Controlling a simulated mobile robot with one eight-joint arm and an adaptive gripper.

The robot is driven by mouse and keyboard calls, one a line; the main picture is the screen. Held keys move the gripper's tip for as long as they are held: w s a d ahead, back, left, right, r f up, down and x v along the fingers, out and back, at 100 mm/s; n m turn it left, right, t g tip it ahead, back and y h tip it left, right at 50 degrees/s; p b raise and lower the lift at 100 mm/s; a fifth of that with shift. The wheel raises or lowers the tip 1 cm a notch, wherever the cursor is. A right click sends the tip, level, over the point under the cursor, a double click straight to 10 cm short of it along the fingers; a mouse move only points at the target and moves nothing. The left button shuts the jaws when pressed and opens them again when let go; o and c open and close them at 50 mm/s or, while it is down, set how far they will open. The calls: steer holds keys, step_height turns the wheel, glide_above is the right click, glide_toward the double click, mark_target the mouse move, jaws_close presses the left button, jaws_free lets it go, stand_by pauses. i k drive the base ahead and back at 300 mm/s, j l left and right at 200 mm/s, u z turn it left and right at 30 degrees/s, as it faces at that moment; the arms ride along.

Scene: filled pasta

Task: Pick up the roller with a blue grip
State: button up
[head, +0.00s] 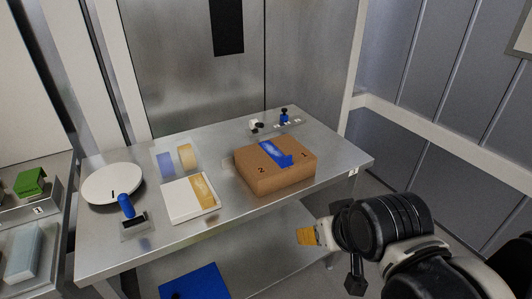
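A blue upright grip (126,204) on a dark base stands at the front left of the metal table; it looks like the roller, though its lower part is too small to make out. It rests on a small grey plate (134,232). A smaller blue piece with a black top (284,117) stands at the back right of the table. My gripper (325,236) is at the lower right, in front of the table and well apart from the blue grip. An orange and white piece (307,236) shows at its tip; I cannot tell if it is held.
The metal table (240,214) bears a white round plate (112,184), a white tray (190,200), a blue pad (165,163), a tan piece (186,156) and a brown box (276,178). A blue bin (195,283) is below. A side shelf (35,228) stands left.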

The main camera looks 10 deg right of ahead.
mark_target(131, 218)
steer(key=u, duration=1.25)
